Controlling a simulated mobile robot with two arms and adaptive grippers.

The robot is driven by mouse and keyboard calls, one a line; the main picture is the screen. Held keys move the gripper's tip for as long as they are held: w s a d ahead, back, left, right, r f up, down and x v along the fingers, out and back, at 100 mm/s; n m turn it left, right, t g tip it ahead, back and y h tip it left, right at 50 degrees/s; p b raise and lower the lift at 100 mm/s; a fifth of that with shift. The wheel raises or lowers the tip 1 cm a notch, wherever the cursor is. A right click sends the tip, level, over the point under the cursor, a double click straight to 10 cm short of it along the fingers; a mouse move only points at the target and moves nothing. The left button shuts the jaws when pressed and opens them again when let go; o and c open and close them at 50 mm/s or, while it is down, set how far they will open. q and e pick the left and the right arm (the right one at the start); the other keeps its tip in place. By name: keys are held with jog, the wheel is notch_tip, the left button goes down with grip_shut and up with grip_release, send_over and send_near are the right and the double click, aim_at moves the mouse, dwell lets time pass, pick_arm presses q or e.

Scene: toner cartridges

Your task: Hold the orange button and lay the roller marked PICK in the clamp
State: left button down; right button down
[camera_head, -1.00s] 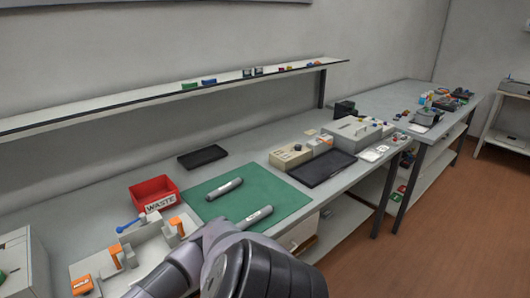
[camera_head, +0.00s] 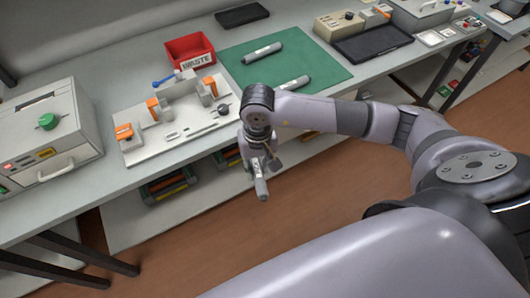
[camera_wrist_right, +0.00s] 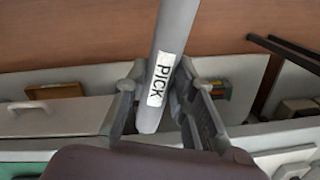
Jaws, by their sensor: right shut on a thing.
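My right gripper (camera_head: 257,165) hangs in front of the bench edge, beyond the worktop. It is shut on a grey roller (camera_head: 262,189) that points downward. In the right wrist view the roller (camera_wrist_right: 172,40) lies between the fingers (camera_wrist_right: 160,88) and its white label reads PICK. The clamp fixture (camera_head: 151,150) stands on the bench left of the gripper, a light plate with orange-topped uprights and a blue lever (camera_head: 163,83). The clamp is empty of any roller that I can see. The orange button (camera_head: 124,131) is at the plate's left end. My left gripper is out of view.
Two other grey rollers (camera_head: 262,52) (camera_head: 291,83) lie on the green mat (camera_head: 325,70). A red WASTE bin (camera_head: 187,51) stands behind the clamp. A grey machine with a green knob (camera_head: 47,121) is at the left. Below the bench is a shelf (camera_head: 120,229).

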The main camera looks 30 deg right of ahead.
jog(key=w+a+r+m+t+p, duration=0.1)
jog(key=w+a+r+m, duration=0.1)
jog(key=w+r+m, duration=0.3)
jog(key=w+a+r+m+t+y+p, duration=0.1)
jog(key=w+r+m, duration=0.4)
jog(key=w, duration=0.9)
jog(key=w+a+r+m+t+y+p, duration=0.1)
jog(key=w+a+r+m+p, duration=0.2)
jog(key=w+r, duration=0.4)
jog(key=w+a+m, duration=0.1)
jog(key=w+m, duration=0.1)
jog(key=w, duration=0.1)
jog(key=shift+a+r, duration=0.15)
jog(key=shift+a, duration=0.1)
jog(key=shift+s, duration=0.1)
